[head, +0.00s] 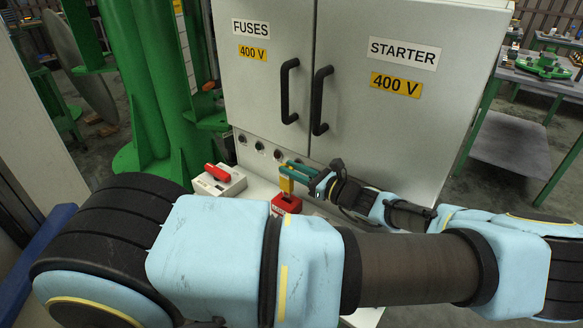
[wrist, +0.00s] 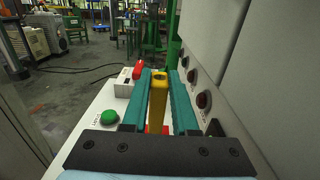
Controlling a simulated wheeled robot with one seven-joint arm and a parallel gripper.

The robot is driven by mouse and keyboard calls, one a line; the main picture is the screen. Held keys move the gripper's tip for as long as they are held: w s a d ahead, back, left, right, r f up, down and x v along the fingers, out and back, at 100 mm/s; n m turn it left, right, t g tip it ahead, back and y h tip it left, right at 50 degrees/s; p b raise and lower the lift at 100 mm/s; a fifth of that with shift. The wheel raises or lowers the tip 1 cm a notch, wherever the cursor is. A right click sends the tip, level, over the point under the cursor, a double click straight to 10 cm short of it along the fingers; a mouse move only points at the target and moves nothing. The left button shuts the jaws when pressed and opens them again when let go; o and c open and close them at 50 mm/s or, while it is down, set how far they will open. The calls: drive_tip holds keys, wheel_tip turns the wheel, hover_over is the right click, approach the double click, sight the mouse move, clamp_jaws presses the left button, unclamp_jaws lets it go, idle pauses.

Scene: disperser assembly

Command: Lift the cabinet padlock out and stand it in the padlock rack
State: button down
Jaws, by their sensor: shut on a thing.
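My gripper (head: 289,169) reaches in from the right in front of the cabinet, its teal fingers closed on an upright yellow piece (head: 287,184), which I take to be the padlock. In the wrist view the yellow padlock (wrist: 159,93) stands between both fingers, with a round hole at its top end. A red block (head: 286,204) with a dark top and a pale label, which looks like the rack, is directly under the padlock. In the wrist view a bit of red (wrist: 157,129) shows below it. I cannot tell whether the padlock's lower end sits in the block or just above it.
A white box with a red handle (head: 217,172) is left of the red block on the pale ledge. The cabinet doors (head: 345,90) with black handles rise close behind. A green button (wrist: 109,117) is on the ledge. A green column (head: 150,80) stands left.

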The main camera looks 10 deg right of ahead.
sight(292, 182)
drive_tip(key=shift+f+b, duration=1.3)
drive_tip(key=shift+f, duration=0.9)
drive_tip(key=c, duration=0.6)
unclamp_jaws()
drive_tip(key=b+v, duration=0.3)
drive_tip(key=v, duration=0.6)
drive_tip(key=shift+s+d, duration=0.25)
drive_tip(key=shift+d, duration=0.1)
drive_tip(key=shift+s+d, duration=0.3)
drive_tip(key=shift+s, duration=0.05)
